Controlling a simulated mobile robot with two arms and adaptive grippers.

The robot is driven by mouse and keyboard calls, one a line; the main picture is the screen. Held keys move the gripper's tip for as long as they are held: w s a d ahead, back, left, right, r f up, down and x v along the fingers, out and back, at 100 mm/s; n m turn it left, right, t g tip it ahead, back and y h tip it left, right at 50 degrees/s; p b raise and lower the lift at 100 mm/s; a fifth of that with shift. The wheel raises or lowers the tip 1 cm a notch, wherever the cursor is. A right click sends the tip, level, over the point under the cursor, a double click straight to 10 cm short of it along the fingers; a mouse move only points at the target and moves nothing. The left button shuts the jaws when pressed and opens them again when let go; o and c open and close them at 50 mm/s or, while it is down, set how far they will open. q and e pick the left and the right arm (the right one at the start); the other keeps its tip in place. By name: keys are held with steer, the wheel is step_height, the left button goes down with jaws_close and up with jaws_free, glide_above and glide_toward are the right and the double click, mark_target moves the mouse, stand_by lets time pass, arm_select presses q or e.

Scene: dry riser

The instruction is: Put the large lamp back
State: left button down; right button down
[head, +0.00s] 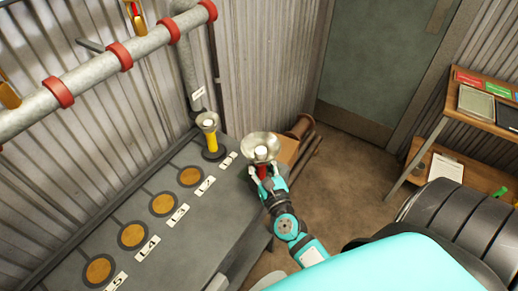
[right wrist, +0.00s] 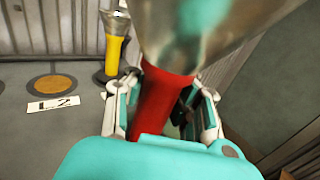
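The large lamp has a wide metal reflector (head: 262,146) and a red body (right wrist: 160,97). My right gripper (head: 266,176) has its fingers around the red body, over the bench's right end, and the reflector faces up. In the right wrist view, my right gripper (right wrist: 163,110) has one finger on each side of the body. The lamp's lower end is hidden. A smaller yellow lamp (head: 211,140) stands upright at the back of the grey bench, and also shows in the right wrist view (right wrist: 116,48). My left gripper is not in view.
The grey bench (head: 185,245) has a row of bare orange discs (head: 163,204) with number labels. A galvanised pipe with red bands (head: 119,56) runs above it along the corrugated wall. A spool (head: 300,126) lies beyond the bench end. A wooden shelf unit (head: 480,122) stands right.

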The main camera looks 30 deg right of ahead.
steer(key=w+d+f+b, duration=0.1)
steer(key=w, duration=0.1)
steer(key=w+d+f+b, duration=0.1)
steer(key=w, duration=0.1)
steer(key=w+d+f+b, duration=0.1)
steer(key=w+d+f, duration=0.1)
steer(key=shift+w, duration=0.1)
stand_by(0.4)
steer(key=shift+a+f+b, duration=0.1)
steer(key=shift+f+b, duration=0.1)
steer(key=shift+b, duration=0.15)
steer(key=c, duration=1.2)
jaws_free()
steer(key=shift+c, duration=0.2)
steer(key=shift+s, duration=0.25)
steer(key=b+v, duration=0.2)
steer(key=v, duration=0.8)
steer(key=shift+s+a+b, duration=0.1)
steer(key=shift+s+b, duration=0.25)
steer(key=shift+s+a+r, duration=0.15)
steer(key=shift+s, duration=0.35)
